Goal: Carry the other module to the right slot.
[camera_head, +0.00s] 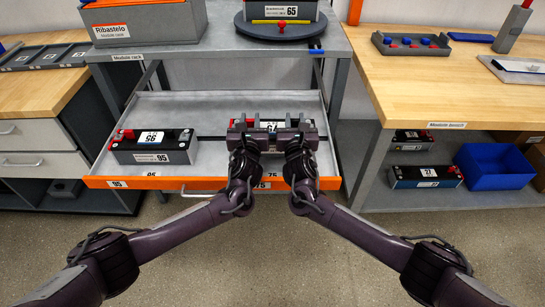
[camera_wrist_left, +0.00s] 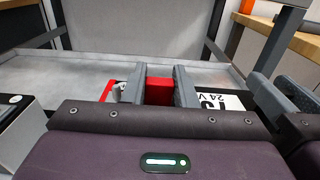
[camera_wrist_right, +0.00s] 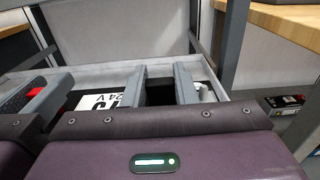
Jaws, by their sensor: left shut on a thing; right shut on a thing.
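The module marked 75 (camera_head: 271,125) is at the right of the grey pull-out tray (camera_head: 215,106), mostly hidden behind my grippers. My left gripper (camera_head: 243,126) is shut on its red end part, which shows between the fingers in the left wrist view (camera_wrist_left: 159,90). My right gripper (camera_head: 300,126) is shut on its dark right end part, seen between the fingers in the right wrist view (camera_wrist_right: 160,92). I cannot tell whether the module touches the tray floor. A second module, marked 95 (camera_head: 167,155), lies at the tray's left, apart from both grippers.
The tray's orange front edge (camera_head: 150,184) carries a 95 label at left and a 75 label at right. A grey Ribastelo box (camera_head: 150,22) and a round turntable (camera_head: 253,30) stand on the shelf above. A wooden bench (camera_head: 440,95) is at right, with a blue bin (camera_head: 493,167) below.

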